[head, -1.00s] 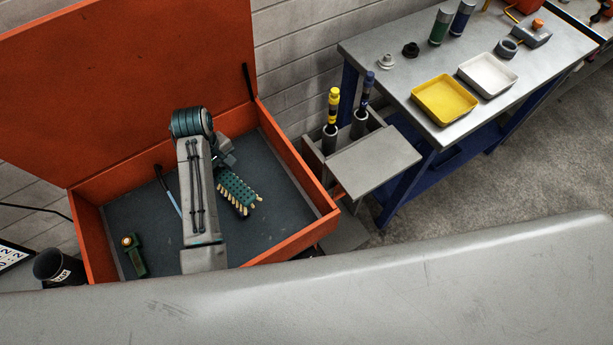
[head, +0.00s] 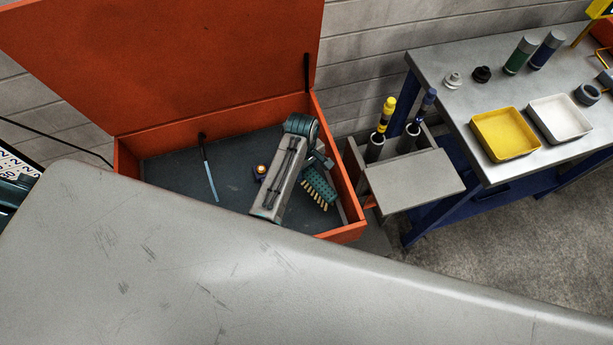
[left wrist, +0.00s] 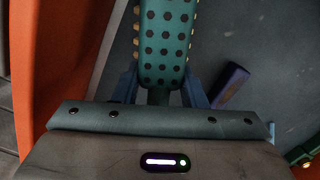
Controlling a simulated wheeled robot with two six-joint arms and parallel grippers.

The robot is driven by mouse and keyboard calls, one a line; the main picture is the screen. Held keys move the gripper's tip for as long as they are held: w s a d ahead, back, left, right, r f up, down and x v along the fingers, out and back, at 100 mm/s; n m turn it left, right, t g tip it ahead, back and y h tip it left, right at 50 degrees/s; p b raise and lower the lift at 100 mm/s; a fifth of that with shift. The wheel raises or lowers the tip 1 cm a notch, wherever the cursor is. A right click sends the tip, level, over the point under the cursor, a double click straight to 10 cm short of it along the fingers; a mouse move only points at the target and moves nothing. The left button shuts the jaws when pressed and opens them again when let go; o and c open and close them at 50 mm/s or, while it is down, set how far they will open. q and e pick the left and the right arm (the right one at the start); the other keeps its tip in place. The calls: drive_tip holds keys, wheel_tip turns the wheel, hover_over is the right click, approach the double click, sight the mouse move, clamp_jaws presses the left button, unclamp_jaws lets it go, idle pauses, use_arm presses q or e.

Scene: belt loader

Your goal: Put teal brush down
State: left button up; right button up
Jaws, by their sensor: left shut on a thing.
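The teal brush (head: 318,188) has black dots and pale bristle tufts along its edges. My left gripper (head: 318,164) is shut on it, inside the open orange chest (head: 352,232), close to its right wall. In the left wrist view the fingers (left wrist: 160,92) hold the narrow neck of the brush (left wrist: 163,45), and its dotted head points away. The brush is over the chest's dark floor (head: 238,150); I cannot tell whether it touches it. My right gripper is not in view.
A dark blue item with an orange knob (head: 260,171) and a thin light-blue-tipped rod (head: 209,172) are left of my arm in the chest. Right of the chest are a grey holder (head: 415,182) with two handled tools and a bench with yellow (head: 505,134) and white (head: 560,118) trays.

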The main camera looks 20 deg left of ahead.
sight(306, 177)
use_arm(q)
drive_tip(key=shift+f, duration=0.75)
wheel_tip(306, 177, down, 4)
drive_tip(key=shift+r, duration=0.2)
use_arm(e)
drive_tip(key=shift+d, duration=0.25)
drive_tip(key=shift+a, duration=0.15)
use_arm(q)
drive_tip(key=shift+f, duration=0.15)
drive_tip(key=o, duration=0.9)
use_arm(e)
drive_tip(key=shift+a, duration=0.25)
